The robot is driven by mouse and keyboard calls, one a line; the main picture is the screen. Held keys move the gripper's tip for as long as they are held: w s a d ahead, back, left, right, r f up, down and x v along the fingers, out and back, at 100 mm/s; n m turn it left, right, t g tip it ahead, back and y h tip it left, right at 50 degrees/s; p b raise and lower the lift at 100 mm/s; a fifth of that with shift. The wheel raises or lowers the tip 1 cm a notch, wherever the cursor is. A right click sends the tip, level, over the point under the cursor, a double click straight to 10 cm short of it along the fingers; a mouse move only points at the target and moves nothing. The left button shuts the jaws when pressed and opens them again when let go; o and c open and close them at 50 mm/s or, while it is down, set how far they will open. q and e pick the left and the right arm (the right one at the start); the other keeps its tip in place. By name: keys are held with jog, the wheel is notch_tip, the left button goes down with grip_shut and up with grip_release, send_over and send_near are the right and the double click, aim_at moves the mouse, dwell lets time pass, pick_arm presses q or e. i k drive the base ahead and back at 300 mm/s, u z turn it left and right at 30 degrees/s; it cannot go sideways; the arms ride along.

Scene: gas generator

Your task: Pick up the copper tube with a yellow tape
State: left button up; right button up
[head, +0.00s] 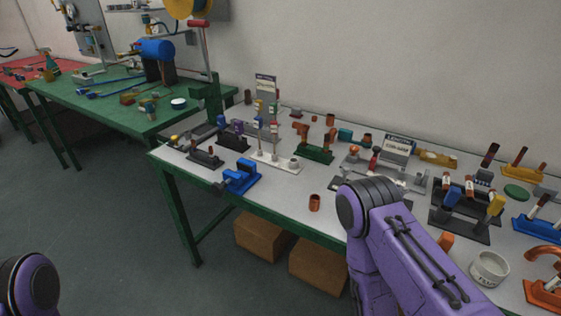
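No copper tube with a clearly visible yellow tape can be made out at this size. A short upright copper tube (314,202) stands alone near the front edge of the grey-topped table (280,196). Copper fittings (328,138) sit on a green stand (314,154) farther back. Copper-coloured pieces with pale bands (446,181) rest on a black rack (455,224) at the right. My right arm covers part of the table's front right. Only a purple joint of my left arm shows at the bottom left. Neither gripper is in view.
A blue vise (238,177) sits at the table's front left. Cardboard boxes (318,264) lie under the table. A green bench (110,112) stands at the left; the floor before it is clear.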

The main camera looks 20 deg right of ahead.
aim_at(304, 131)
jog(key=z, duration=0.55)
jog(key=k, duration=1.35)
jog(key=u, duration=0.15)
jog(key=i, duration=0.6)
jog(key=u, duration=1)
jog(key=i, duration=0.85)
jog(key=z, duration=0.55)
jog(key=i, duration=0.65)
jog(key=z, duration=0.65)
